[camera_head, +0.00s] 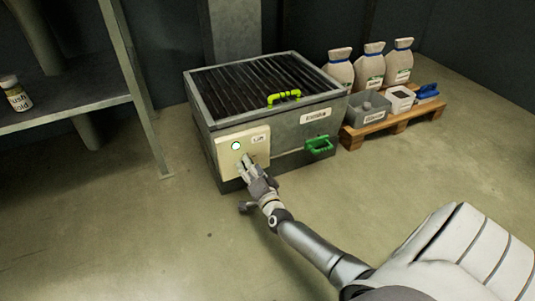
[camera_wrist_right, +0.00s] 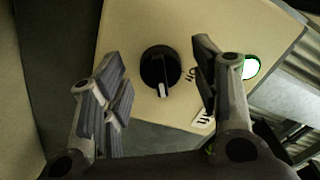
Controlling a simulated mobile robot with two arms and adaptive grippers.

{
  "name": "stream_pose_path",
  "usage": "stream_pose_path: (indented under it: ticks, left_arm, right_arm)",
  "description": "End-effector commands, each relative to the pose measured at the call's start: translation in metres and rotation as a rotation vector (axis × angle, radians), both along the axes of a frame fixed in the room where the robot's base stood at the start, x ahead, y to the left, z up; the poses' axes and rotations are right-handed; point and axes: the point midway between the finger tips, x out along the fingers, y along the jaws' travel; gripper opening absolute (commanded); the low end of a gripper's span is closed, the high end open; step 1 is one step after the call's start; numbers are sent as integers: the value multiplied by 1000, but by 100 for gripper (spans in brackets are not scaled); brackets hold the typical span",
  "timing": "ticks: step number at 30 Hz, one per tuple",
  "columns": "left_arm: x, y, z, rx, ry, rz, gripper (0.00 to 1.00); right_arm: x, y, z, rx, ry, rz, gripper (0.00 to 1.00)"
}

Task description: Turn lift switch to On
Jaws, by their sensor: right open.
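The lift switch (camera_wrist_right: 160,64) is a round black knob with a white pointer mark, on a cream panel (camera_head: 231,160). In the right wrist view its pointer faces the bottom of the picture, and a small label (camera_wrist_right: 190,75) is printed beside it. A lit, pale green lamp (camera_head: 236,145) sits on the same panel, also in the right wrist view (camera_wrist_right: 250,67). My right gripper (camera_head: 247,163) is open in front of the panel. In the right wrist view its fingers (camera_wrist_right: 158,78) stand on either side of the knob, apart from it. In the head view the gripper hides the knob.
The panel is on a grey grated machine (camera_head: 228,122) with a yellow-green handle (camera_head: 284,96) on top and a green handle (camera_head: 319,146) in front. A pallet (camera_head: 390,128) with sacks and bins stands right. A shelf (camera_head: 75,112) stands left. The front floor is clear.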

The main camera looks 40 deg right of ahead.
Motion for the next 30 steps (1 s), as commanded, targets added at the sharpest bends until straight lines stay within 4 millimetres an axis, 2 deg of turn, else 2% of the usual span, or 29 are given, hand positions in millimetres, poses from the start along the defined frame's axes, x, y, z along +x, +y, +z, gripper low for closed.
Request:
stream_pose_path:
  ticks: [13,30]
  left_arm:
    - [-1,0,2,2,-3,1,60]
    - [-1,0,-8,2,-3,1,60]
  right_arm:
    - [0,0,0,-421,100,0,56]
    - [0,0,-1,-903,216,0,56]
